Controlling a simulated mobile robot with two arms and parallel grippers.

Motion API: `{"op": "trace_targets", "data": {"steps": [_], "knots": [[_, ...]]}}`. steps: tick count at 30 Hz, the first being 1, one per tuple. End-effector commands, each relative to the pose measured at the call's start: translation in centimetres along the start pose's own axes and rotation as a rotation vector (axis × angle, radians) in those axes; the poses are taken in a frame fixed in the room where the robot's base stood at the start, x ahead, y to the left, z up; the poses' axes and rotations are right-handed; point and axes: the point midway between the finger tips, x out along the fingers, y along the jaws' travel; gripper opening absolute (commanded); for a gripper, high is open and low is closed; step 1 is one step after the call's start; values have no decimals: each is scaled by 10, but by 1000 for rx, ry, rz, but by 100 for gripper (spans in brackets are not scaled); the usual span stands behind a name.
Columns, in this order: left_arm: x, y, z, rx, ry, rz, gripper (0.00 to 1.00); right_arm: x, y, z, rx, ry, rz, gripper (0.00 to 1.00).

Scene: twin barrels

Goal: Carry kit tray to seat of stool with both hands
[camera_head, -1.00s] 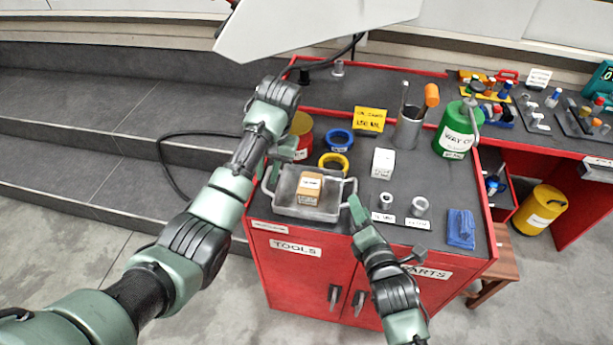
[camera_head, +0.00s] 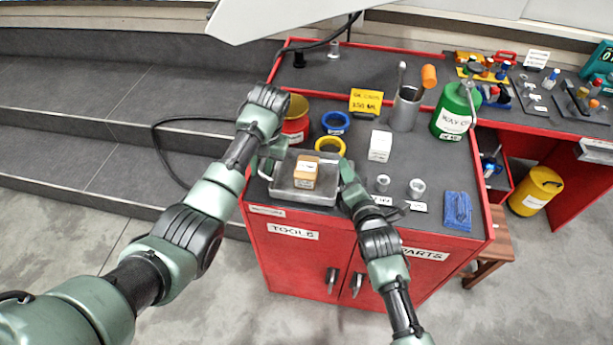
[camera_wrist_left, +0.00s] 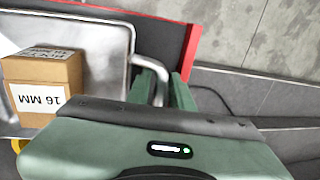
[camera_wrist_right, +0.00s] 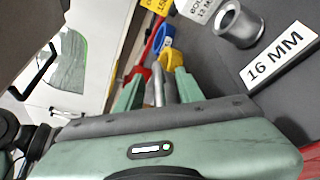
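The kit tray (camera_head: 283,193), a shallow grey metal tray with side handles, sits at the front left of the red cabinet's dark top. It holds a small cardboard box (camera_head: 305,172) labelled 16 MM in the left wrist view (camera_wrist_left: 40,85). My left gripper (camera_head: 268,160) is at the left handle; its fingers look closed on the handle (camera_wrist_left: 160,85) in the left wrist view. My right gripper (camera_head: 346,180) is at the right handle; its fingers are apart with the handle (camera_wrist_right: 157,88) between them. The brown wooden stool (camera_head: 497,245) stands right of the cabinet, partly hidden.
Blue (camera_head: 335,122) and yellow (camera_head: 330,146) rings, a red can (camera_head: 296,125) and a white box (camera_head: 380,145) stand behind the tray. Metal nuts and a blue cloth (camera_head: 457,210) lie to its right. A green can (camera_head: 453,115) stands further back. A yellow drum (camera_head: 537,190) is beyond the stool.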

Motion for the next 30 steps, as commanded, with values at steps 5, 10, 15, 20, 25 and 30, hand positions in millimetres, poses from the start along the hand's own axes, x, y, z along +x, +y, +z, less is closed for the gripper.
{"op": "trace_targets", "data": {"steps": [5, 10, 15, 20, 25, 30], "knots": [[12, 0, 0, 0, 1, 0, 22, 13, 1, 0, 2, 0, 0, 37], [14, 0, 0, 0, 2, 0, 22, 14, 0, 0, 1, 1, -1, 37], [14, 0, 0, 0, 1, 0, 10, 14, 0, 0, 1, 1, 0, 26], [14, 0, 0, 0, 1, 0, 0, 14, 0, 0, 1, 1, 0, 0], [14, 0, 0, 0, 1, 0, 0, 14, 0, 0, 1, 0, 0, 0], [14, 0, 0, 0, 1, 0, 0, 14, 0, 0, 2, 0, 1, 0]]}}
